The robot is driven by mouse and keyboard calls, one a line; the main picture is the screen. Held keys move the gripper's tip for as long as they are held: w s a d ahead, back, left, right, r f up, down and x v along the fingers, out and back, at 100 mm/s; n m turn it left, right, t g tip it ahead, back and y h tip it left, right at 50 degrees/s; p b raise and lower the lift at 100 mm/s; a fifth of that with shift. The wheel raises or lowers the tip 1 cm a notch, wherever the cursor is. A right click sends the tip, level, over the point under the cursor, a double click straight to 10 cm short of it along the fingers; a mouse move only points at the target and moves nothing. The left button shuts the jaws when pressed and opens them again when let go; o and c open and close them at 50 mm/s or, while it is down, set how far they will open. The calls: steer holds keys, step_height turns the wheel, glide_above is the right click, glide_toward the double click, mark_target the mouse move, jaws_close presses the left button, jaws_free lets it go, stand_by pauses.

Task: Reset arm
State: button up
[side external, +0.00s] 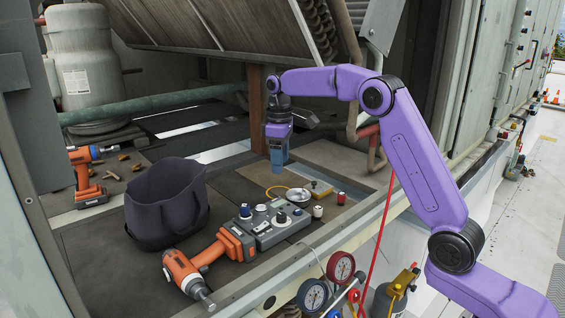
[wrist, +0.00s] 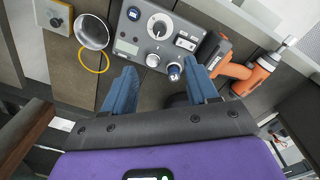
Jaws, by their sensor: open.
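My gripper (side external: 279,158) hangs pointing down above the work surface, behind the grey control box in the side view. In the wrist view its two blue fingers (wrist: 163,92) are spread apart with nothing between them. The purple arm reaches in from the right over the cooler's front edge. The grey control box (side external: 273,222) with knobs lies flat below; it also shows ahead of the fingers in the wrist view (wrist: 140,48). The fingers appear apart from it, and no object is held.
An orange drill (side external: 205,262) lies beside the box, and a dark open bag (side external: 165,203) stands left. Another orange drill (side external: 88,172) is farther back. A round metal dish (side external: 298,196) and small spools (side external: 318,211) sit right. Gauges (side external: 340,266) stand at the front edge. A slanted panel (side external: 220,25) overhangs.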

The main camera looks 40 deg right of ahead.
steer(key=shift+a, duration=0.1)
steer(key=s+a+n, duration=0.2)
steer(key=s+a, duration=0.4)
steer(key=s, duration=0.4)
steer(key=s+a+n, duration=0.1)
steer(key=s+a, duration=0.5)
steer(key=s, duration=0.4)
steer(key=s+d+f+n, duration=0.1)
steer(key=s+d+f, duration=0.2)
steer(key=s, duration=0.8)
steer(key=s+d+f+n, duration=0.1)
steer(key=s+d+f, duration=0.2)
steer(key=s, duration=0.9)
steer(key=shift+n+y, duration=0.4)
